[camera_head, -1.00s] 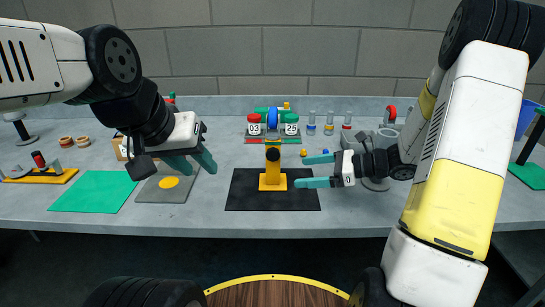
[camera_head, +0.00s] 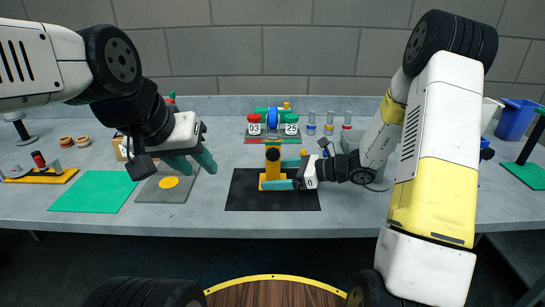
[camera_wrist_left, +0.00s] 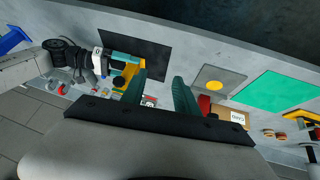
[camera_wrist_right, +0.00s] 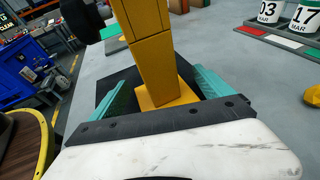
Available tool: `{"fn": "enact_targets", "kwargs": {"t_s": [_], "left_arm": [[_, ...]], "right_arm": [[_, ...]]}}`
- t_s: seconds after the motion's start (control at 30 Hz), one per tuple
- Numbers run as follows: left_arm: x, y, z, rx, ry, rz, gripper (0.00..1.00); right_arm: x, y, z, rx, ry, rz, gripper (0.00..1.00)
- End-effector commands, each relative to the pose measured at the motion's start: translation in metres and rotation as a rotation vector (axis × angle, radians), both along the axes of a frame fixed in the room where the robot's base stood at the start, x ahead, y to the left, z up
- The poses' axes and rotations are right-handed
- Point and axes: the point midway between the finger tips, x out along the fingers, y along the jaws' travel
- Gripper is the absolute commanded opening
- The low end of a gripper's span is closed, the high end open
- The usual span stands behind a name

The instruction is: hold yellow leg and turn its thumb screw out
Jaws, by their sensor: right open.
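The yellow leg (camera_head: 273,168) stands upright on the black mat (camera_head: 245,190), its wider yellow foot on the mat. A black round thumb screw (camera_head: 273,154) faces the front near its top; it also shows in the right wrist view (camera_wrist_right: 82,18). My right gripper (camera_head: 283,174) is open around the leg's lower part from the right; in the right wrist view its teal fingers (camera_wrist_right: 160,92) lie on either side of the leg, apart from it as far as I can tell. My left gripper (camera_head: 195,168) is open and empty, left of the mat above the grey mat.
A grey mat (camera_head: 152,195) with a yellow disc and a green mat (camera_head: 90,191) lie to the left. Behind the leg stands a rack with red and green date-marked canisters (camera_head: 254,125). Several small bottles (camera_head: 328,127) stand at the back right. The table's front is clear.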

Motion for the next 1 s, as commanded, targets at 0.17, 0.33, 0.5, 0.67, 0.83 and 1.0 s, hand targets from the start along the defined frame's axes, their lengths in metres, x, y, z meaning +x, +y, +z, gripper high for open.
{"fn": "enact_targets", "kwargs": {"t_s": [0.17, 0.33, 0.5, 0.67, 0.83, 1.0], "left_arm": [[0.0, 0.0, 0.0, 0.0, 0.0, 0.0, 0.36], [0.0, 0.0, 0.0, 0.0, 0.0, 0.0, 0.36], [0.0, 0.0, 0.0, 0.0, 0.0, 0.0, 0.36], [0.0, 0.0, 0.0, 0.0, 0.0, 0.0, 0.38], [0.004, -0.001, 0.001, -0.05, 0.031, 0.039, 0.56], [0.019, -0.007, 0.002, -0.249, 0.186, 0.229, 0.56]], "right_arm": [[0.0, 0.001, 0.0, 0.0, 0.0, 0.0, 0.91], [0.0, 0.001, 0.0, 0.0, 0.0, 0.0, 0.79], [0.0, 0.001, 0.0, 0.0, 0.0, 0.0, 0.46], [0.0, 0.001, 0.0, 0.0, 0.0, 0.0, 0.25], [0.0, 0.001, 0.0, 0.0, 0.0, 0.0, 0.24], [0.0, 0.001, 0.0, 0.0, 0.0, 0.0, 0.24]]}}
